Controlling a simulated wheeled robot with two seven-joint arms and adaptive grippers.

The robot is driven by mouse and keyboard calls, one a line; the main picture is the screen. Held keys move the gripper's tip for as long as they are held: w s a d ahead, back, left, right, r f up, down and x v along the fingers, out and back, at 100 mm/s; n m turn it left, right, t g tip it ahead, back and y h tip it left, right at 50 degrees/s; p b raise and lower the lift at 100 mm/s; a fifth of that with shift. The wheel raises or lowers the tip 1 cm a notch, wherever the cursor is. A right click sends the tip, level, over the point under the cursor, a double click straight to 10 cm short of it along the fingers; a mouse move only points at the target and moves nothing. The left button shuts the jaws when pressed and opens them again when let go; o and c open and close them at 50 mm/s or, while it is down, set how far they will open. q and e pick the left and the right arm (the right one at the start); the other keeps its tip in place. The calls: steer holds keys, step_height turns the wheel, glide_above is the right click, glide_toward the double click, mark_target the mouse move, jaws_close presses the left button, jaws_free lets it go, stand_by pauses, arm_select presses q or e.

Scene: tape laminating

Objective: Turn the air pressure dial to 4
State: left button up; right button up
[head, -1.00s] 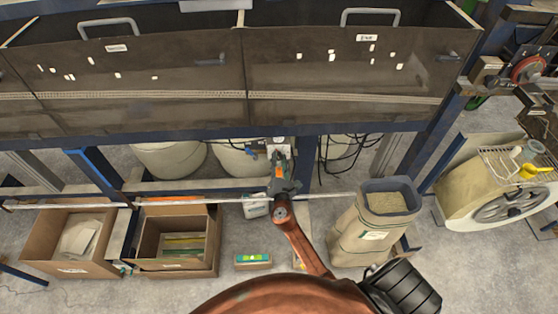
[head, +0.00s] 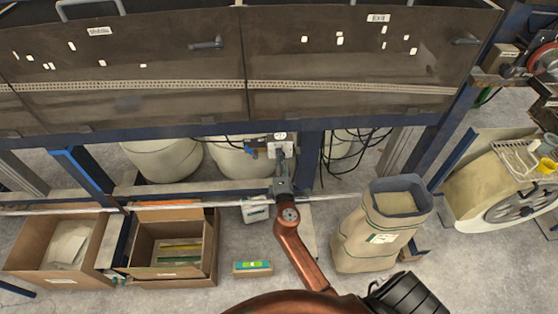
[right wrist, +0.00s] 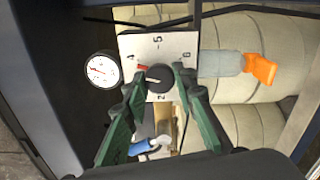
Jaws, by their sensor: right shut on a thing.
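The air pressure dial (right wrist: 160,80) is a dark round knob on a pale square plate (right wrist: 157,50) with printed numbers around it. A red mark sits at the knob's upper left, near the number that looks like 4. My right gripper (right wrist: 160,82) has its green fingers shut on the knob from both sides. In the head view the plate (head: 281,141) is small, under the cabinet, with my right gripper (head: 283,165) just below it. A round white gauge (right wrist: 101,69) is left of the plate; its reading is too small to tell. My left gripper is not in view.
Cardboard boxes (head: 209,255) stand at lower left and an open sack (head: 352,235) at lower right.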

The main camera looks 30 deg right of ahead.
steer(key=shift+f+m+b, duration=0.1)
steer(key=shift+m+b, duration=0.55)
steer(key=shift+m, duration=0.45)
steer(key=o, duration=1.2)
steer(key=shift+c, duration=0.2)
